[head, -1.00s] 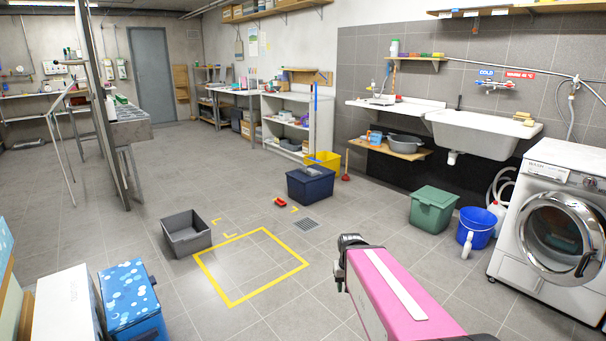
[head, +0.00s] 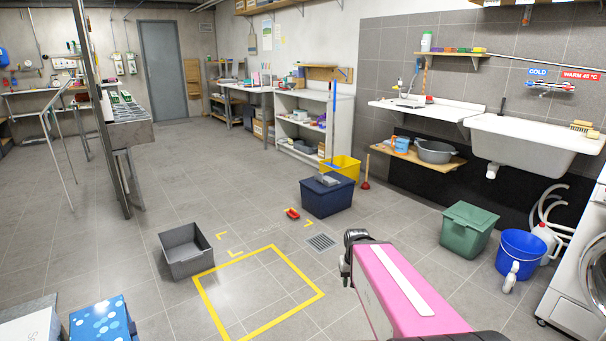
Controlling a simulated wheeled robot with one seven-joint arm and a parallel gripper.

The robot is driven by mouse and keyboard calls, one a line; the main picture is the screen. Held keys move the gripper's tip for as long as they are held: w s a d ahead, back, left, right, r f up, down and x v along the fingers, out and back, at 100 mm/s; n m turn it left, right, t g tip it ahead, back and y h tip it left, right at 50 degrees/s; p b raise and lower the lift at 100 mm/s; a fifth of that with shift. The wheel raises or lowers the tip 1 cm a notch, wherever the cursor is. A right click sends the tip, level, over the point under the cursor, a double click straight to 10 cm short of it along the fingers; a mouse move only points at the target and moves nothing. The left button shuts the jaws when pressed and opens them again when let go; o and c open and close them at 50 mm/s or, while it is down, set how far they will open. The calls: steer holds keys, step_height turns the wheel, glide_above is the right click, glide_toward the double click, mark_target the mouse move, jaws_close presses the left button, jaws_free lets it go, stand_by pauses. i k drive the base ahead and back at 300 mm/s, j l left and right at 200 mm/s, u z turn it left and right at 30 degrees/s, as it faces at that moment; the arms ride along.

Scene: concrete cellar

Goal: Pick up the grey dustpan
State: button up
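A small grey object (head: 327,180) lies on top of the dark blue lidded box (head: 325,198) in the middle of the floor. It may be the grey dustpan, but it is too small to tell its shape for sure. My pink arm (head: 405,285) reaches in from the bottom right, with a dark joint (head: 356,238) at its far end. No gripper fingers show. The arm is well short of the blue box, on the near side of it.
An empty grey crate (head: 186,262) stands left of a yellow taped square (head: 203,290). A red object (head: 292,214) lies near the floor drain (head: 321,242).

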mark_target(327, 176)
steer(key=i, duration=2.15)
steer(key=i+u, duration=0.15)
steer(key=i, duration=0.3)
steer(key=i+l+u, duration=0.2)
steer(key=i, duration=0.25)
steer(key=i+l+u, duration=0.15)
steer(key=i, duration=0.25)
